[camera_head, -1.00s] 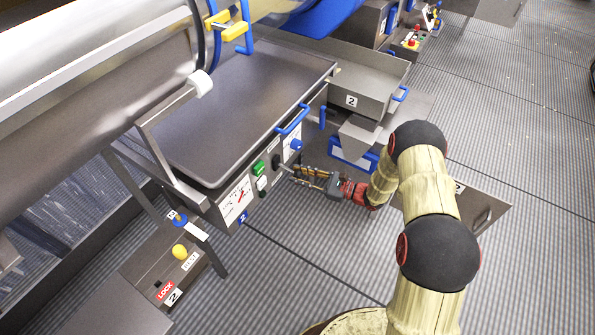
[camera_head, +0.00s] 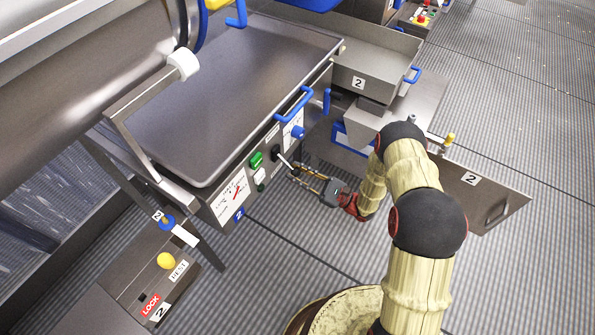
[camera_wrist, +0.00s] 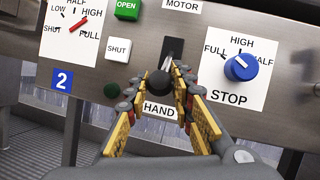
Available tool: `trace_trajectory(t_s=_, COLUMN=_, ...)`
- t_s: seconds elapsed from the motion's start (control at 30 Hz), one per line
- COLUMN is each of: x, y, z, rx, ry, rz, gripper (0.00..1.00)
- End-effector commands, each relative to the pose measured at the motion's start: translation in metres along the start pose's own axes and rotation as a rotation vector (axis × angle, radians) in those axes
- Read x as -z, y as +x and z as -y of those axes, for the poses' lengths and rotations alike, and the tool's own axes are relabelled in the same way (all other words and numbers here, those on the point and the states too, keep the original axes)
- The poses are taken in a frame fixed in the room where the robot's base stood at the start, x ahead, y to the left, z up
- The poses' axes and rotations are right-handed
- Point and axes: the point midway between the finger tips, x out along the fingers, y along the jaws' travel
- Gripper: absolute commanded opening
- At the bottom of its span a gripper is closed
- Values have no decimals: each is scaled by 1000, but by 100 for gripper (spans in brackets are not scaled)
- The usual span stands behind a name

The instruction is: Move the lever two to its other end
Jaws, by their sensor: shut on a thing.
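The lever (camera_wrist: 158,84) has a black ball knob on a short metal stem. It comes out of a dark slot in the panel, between the MOTOR label above and the HAND label below, and points down toward HAND. Its stem also shows in the head view (camera_head: 284,160). A blue "2" plate (camera_wrist: 62,79) marks this panel. My gripper (camera_wrist: 160,80) has its yellow-padded fingers on both sides of the knob and is shut on it. In the head view my gripper (camera_head: 295,171) reaches the panel from the right.
Left of the lever are the green OPEN button (camera_wrist: 127,9), the white SHUT button (camera_wrist: 117,48) and a red-needle dial (camera_wrist: 78,35). A blue knob (camera_wrist: 241,67) sits to the right. A blue handle (camera_head: 294,104) juts out above the panel.

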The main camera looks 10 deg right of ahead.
Motion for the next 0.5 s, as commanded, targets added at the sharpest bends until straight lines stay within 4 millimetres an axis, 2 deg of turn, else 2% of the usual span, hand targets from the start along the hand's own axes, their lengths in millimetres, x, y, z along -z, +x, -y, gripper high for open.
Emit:
trace_trajectory(t_s=0.33, x=0, y=1, z=-3, rx=-6, ry=4, rz=3, gripper=0)
trace_trajectory(t_s=0.37, x=0, y=1, z=-3, rx=-6, ry=4, rz=3, gripper=25)
trace_trajectory(t_s=0.5, x=0, y=1, z=-2, rx=-5, ry=3, rz=3, gripper=33)
